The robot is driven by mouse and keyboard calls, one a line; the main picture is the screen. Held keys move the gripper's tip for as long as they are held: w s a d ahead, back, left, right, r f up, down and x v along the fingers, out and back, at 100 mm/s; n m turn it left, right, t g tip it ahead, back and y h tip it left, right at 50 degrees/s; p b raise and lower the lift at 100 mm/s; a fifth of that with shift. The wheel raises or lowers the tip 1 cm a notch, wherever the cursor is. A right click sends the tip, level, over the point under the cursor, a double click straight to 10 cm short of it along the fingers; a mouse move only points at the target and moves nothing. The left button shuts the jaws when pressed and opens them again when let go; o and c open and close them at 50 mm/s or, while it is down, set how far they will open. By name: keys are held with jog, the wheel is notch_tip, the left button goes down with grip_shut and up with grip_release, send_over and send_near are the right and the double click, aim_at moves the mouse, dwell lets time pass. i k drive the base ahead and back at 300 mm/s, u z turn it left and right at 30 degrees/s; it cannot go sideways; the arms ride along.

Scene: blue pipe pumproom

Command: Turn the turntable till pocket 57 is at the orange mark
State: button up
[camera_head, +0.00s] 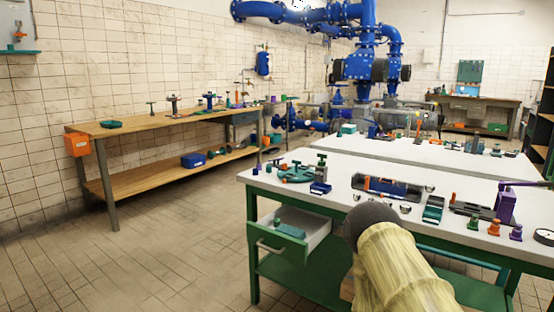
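A green round turntable-like piece (295,175) lies near the left end of the white-topped workbench, with small dark parts on it. Pocket numbers are too small to read, and I cannot make out pocket 57 or the orange mark. My arm, in a yellowish sleeve with a dark rounded end, rises from the bottom in front of the bench, to the right of and nearer than the green piece. My gripper does not show.
The white bench (465,238) carries a blue tray (320,188), a dark toolbox (388,188) and a purple press (506,205). Its drawer (305,235) is open at the left, holding a green box. The tiled floor at left is clear.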

aim_at(296, 173)
jog(key=u, duration=0.65)
jog(key=i, duration=1.1)
jog(key=z, duration=0.2)
